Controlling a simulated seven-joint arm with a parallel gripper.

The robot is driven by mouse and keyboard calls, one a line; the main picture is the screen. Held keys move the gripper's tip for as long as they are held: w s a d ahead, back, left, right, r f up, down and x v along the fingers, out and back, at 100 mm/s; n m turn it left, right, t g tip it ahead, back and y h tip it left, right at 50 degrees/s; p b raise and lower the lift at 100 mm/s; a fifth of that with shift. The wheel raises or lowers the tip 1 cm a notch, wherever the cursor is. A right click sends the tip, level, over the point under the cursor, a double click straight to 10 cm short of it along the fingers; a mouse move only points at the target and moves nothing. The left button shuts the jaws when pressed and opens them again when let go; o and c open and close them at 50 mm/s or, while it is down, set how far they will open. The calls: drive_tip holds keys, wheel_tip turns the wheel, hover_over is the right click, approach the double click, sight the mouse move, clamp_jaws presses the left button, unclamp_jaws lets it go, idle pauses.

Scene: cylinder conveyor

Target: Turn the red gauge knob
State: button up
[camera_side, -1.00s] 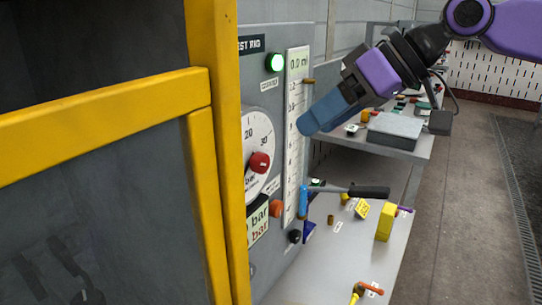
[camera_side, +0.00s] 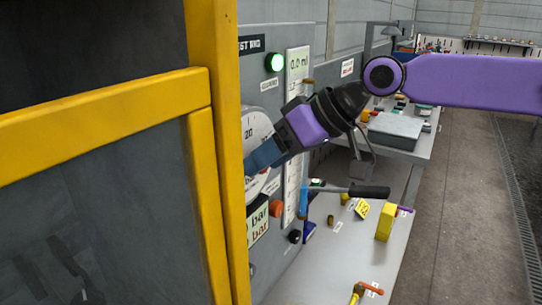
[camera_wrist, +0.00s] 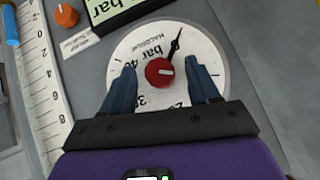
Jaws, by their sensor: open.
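The red gauge knob (camera_wrist: 160,72) sits in the middle of a round white dial (camera_wrist: 128,46) with a black pointer, on the grey panel. In the wrist view my gripper (camera_wrist: 162,74) is open, with one blue finger on each side of the knob. Gaps show between the fingers and the knob. In the side view my gripper (camera_side: 256,160) reaches to the dial (camera_side: 250,122) and hides the knob.
A yellow frame (camera_side: 222,150) stands close left of the gauge. A lever with a black handle (camera_side: 369,192) sticks out below my gripper. An orange knob (camera_side: 276,209) and a graduated scale (camera_side: 291,190) are nearby. A yellow block (camera_side: 385,222) stands on the bench.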

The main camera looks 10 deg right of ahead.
drive_tip(key=c, duration=1)
drive_tip(key=shift+s+a+n+t+h, duration=0.1)
drive_tip(key=shift+s+n+t+h, duration=0.05)
drive_tip(key=shift+n+t+h, duration=0.65)
drive_tip(key=shift+c, duration=0.2)
drive_tip(key=o, duration=1)
drive_tip(key=shift+o, duration=0.2)
drive_tip(key=shift+r, duration=0.1)
drive_tip(key=v, duration=1.7)
drive_tip(key=shift+r, duration=0.2)
drive_tip(key=shift+s+f, duration=0.1)
